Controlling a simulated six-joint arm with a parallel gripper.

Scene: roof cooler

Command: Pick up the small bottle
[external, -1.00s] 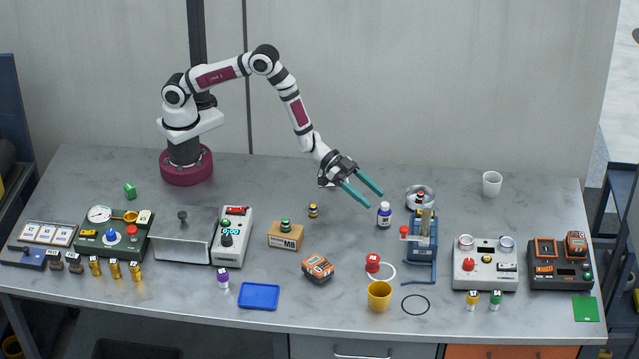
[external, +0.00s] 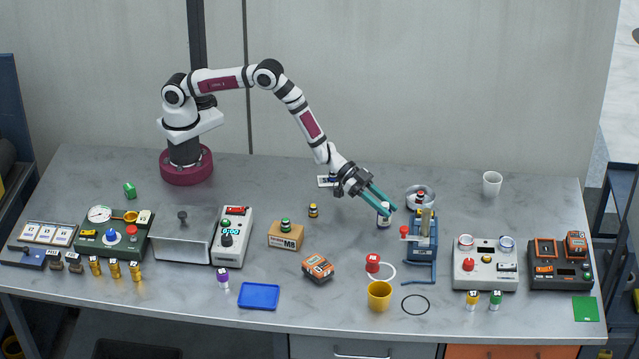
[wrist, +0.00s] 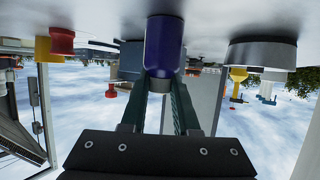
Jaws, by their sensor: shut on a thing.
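The small bottle (external: 384,220) stands upright on the bench right of centre, white and purple, partly hidden by my fingers. My gripper (external: 386,206) reaches down from the upper left and is shut on the bottle. It also shows in the wrist view (wrist: 158,75). No gap between bottle and bench can be made out.
A blue device (external: 422,240) stands close on the right, with a round metal dish (external: 410,200) behind it.

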